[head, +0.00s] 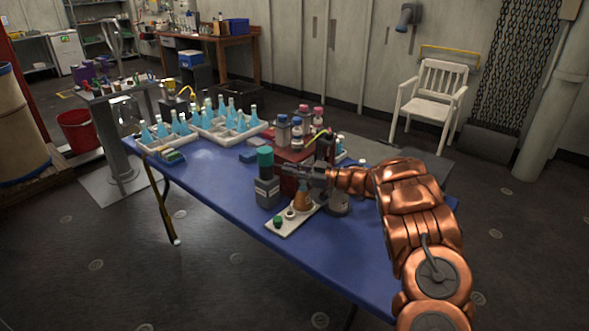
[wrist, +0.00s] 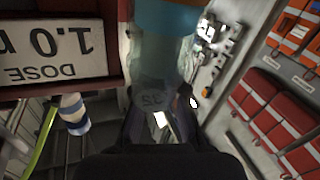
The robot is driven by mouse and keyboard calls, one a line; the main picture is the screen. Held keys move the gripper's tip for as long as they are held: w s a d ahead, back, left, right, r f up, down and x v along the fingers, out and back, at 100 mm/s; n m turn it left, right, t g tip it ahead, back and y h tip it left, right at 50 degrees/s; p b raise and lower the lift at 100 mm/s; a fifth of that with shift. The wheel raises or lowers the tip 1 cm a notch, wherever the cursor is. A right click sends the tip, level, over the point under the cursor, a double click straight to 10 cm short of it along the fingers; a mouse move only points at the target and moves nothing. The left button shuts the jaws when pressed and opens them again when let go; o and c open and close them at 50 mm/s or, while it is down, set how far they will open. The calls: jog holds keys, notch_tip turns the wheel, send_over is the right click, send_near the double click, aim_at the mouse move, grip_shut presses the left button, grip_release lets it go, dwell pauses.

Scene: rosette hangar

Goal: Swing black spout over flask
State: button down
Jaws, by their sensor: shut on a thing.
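My gripper (head: 290,170) reaches left over the blue table from the right. An orange-brown flask (head: 302,200) stands upright on a white tray (head: 284,228), just below the gripper. How the spout lines up with the flask cannot be told.
A red box (head: 290,154) carrying several bottles stands behind the gripper; a "DOSE" label (wrist: 50,52) shows in the wrist view. White racks (head: 235,132) of blue flasks fill the far left. The blue table (head: 215,180) is clear at front left.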

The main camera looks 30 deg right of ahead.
dwell(0.3)
jog(key=c, duration=1.2)
grip_release()
jog(key=shift+c, duration=0.2)
jog(key=shift+s+b, duration=0.1)
jog(key=shift+b, duration=0.3)
